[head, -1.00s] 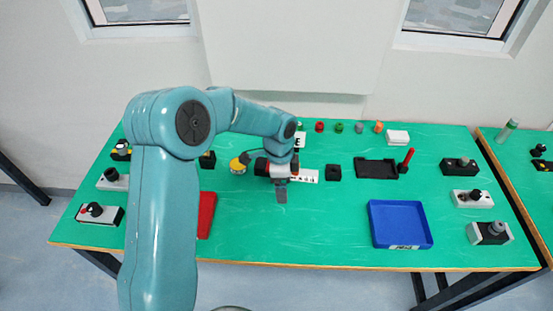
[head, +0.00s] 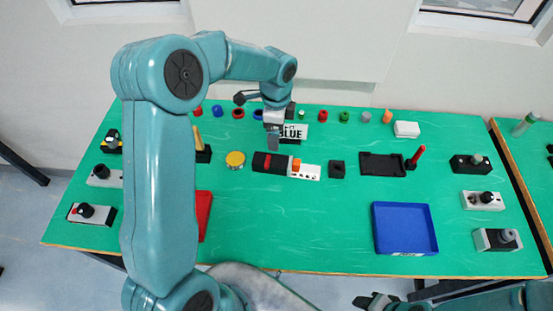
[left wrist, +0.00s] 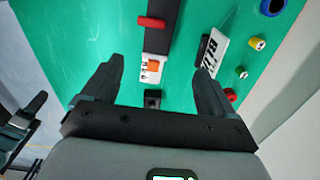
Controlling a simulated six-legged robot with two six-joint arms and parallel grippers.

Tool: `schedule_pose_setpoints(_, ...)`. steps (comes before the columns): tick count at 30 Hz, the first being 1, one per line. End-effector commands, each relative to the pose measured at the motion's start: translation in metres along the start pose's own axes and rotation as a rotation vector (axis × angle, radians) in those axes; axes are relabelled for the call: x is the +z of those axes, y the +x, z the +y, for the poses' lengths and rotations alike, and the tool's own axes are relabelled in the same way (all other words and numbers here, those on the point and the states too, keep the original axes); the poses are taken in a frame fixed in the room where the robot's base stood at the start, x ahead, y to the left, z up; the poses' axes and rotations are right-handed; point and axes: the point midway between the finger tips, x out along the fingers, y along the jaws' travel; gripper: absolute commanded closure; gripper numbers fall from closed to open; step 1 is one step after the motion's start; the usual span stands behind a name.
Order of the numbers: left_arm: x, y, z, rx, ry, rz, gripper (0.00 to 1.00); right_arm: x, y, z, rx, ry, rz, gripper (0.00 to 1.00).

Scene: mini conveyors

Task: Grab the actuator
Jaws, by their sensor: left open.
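I cannot tell for sure which device is the actuator. A long black-and-white unit (head: 286,166) with a red part and an orange part lies mid-table; it also shows in the left wrist view (left wrist: 152,68). Several small knobbed devices stand at the table sides, such as a grey one (head: 497,239) and a white one (head: 482,199) at right. My left gripper (head: 258,119) is open and empty, above the table behind the long unit. Its spread fingers show in the left wrist view (left wrist: 159,66). My right gripper (head: 375,301) is at the bottom edge, its jaws unclear.
A "BLUE" sign (head: 293,131) stands beside my left gripper. A blue tray (head: 404,246) lies front right, a black tray (head: 382,164) behind it. A yellow-topped round piece (head: 235,160) and a red tray (head: 204,215) are at left. The front middle of the table is clear.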

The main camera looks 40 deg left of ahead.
Motion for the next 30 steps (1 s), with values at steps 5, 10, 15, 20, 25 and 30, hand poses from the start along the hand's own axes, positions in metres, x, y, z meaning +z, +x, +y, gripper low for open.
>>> schedule_pose_setpoints(5, 0.000, 0.043, 0.005, 0.007, 0.001, -0.002, 0.13, 0.000, 0.001, 0.000, 0.000, -0.001, 0.000, 0.57)
schedule_pose_setpoints(10, 0.000, 0.080, 0.007, 0.005, 0.000, 0.000, 0.13, 0.000, 0.003, 0.001, 0.000, -0.001, 0.000, 0.57)
schedule_pose_setpoints(15, 0.000, 0.098, 0.005, 0.002, -0.001, 0.000, 0.13, 0.000, 0.006, 0.002, 0.000, 0.000, 0.000, 0.57)
schedule_pose_setpoints(20, 0.000, 0.109, 0.004, 0.003, -0.001, 0.000, 0.13, 0.000, 0.012, 0.004, 0.000, -0.001, 0.000, 0.57)
schedule_pose_setpoints(25, 0.000, 0.138, 0.003, 0.003, -0.002, 0.000, 0.13, -0.001, 0.031, 0.011, 0.000, 0.000, 0.000, 0.57)
schedule_pose_setpoints(30, 0.000, 0.156, 0.002, 0.001, -0.002, 0.001, 0.13, -0.001, 0.040, 0.014, 0.000, 0.000, 0.000, 0.57)
